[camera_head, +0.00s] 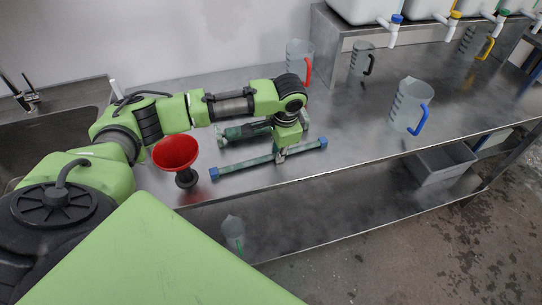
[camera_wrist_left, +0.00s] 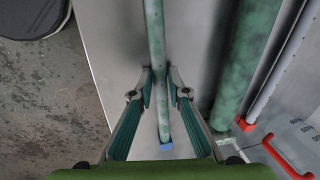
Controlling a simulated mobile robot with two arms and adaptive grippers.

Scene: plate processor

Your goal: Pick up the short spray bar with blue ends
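The short spray bar with blue ends (camera_head: 240,166) is a thin green tube lying near the front edge of the steel counter. Its blue caps show at both ends in the head view. My left gripper (camera_head: 281,156) is over it, right of its middle. In the left wrist view, the bar (camera_wrist_left: 157,45) runs between the two fingers (camera_wrist_left: 160,78), and one blue end lies towards the bottom. The fingers are apart, with narrow gaps beside the bar. The bar rests on the counter. My right gripper is not in view.
A thicker green tube (camera_wrist_left: 240,65) and a thin pipe with red parts (camera_wrist_left: 275,70) lie beside the bar. A red funnel (camera_head: 176,152) stands left of it. Jugs with red (camera_head: 299,60), black (camera_head: 361,62) and blue (camera_head: 410,105) handles stand further right. The counter between is clear.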

